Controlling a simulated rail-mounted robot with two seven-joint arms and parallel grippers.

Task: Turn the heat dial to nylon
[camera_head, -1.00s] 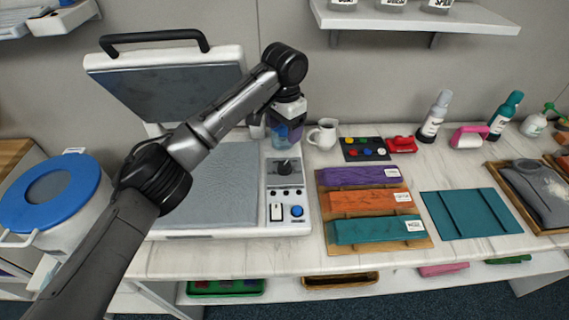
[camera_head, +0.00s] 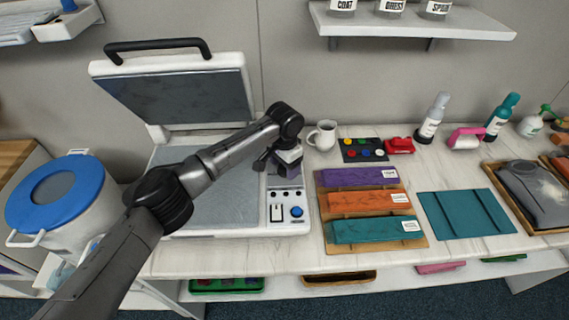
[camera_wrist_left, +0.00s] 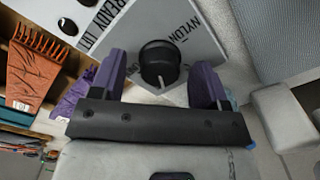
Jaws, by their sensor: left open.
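The black heat dial (camera_wrist_left: 159,62) sits on the pale control panel of the white heat press (camera_head: 296,228). In the left wrist view the word NYLON (camera_wrist_left: 184,32) is printed above and right of the dial. A light mark on the dial points down in that view, away from the word. My left gripper (camera_head: 284,168) is over the panel and hides the dial in the head view. In the left wrist view its purple fingers are open, one on each side of the dial, with gaps visible. My right gripper is not in view.
The press lid (camera_head: 180,95) stands open behind my left arm. A white mug (camera_head: 322,136) and a board of coloured buttons (camera_head: 365,150) are behind and right of the panel. A rack of coloured strips (camera_head: 365,215) lies close to its right. A blue-lidded pot (camera_head: 58,190) is at left.

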